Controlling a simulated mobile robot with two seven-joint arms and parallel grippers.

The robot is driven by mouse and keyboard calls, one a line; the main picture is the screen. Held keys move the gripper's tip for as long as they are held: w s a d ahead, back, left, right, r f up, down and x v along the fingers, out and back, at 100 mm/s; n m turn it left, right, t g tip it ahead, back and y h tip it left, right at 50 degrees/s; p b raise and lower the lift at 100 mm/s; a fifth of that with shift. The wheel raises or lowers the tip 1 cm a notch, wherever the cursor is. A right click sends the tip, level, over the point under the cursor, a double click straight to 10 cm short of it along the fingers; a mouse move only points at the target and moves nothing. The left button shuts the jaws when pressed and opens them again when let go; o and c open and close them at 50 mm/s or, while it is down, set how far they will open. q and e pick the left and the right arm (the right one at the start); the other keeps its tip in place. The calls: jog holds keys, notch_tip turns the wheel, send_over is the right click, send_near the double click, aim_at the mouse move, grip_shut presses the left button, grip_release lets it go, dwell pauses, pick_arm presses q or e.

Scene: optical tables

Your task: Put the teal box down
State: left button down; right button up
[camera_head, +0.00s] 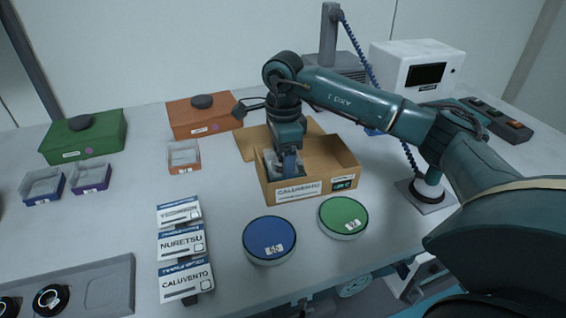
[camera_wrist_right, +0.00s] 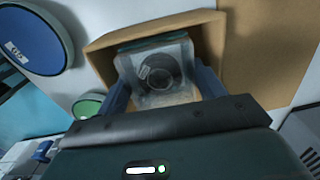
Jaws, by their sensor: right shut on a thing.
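My right gripper (camera_head: 289,166) reaches down into an open cardboard box (camera_head: 315,187) labelled CALUVENTO. In the right wrist view its two blue fingers (camera_wrist_right: 162,86) are shut on the sides of a small clear-walled box (camera_wrist_right: 178,54) with a teal edge and a dark round part inside. This teal box lies within the cardboard box's walls (camera_wrist_right: 104,62) in that view. In the head view the gripper hides most of it, and only a pale bit (camera_head: 271,162) shows. I cannot tell whether it touches the cardboard floor. My left gripper is not in view.
A blue round tin (camera_head: 262,235) and a green one (camera_head: 340,213) stand in front of the carton. Label stands (camera_head: 182,246) are to the left. An orange box (camera_head: 190,122) and a green box (camera_head: 85,143) are behind, with small clear-topped boxes (camera_head: 184,157) nearby.

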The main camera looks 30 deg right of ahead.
jog(key=shift+f, duration=0.9)
jog(key=shift+f, duration=0.1)
jog(key=o, duration=0.7)
notch_tip(320, 180, up, 12)
jog(key=shift+r, duration=0.15)
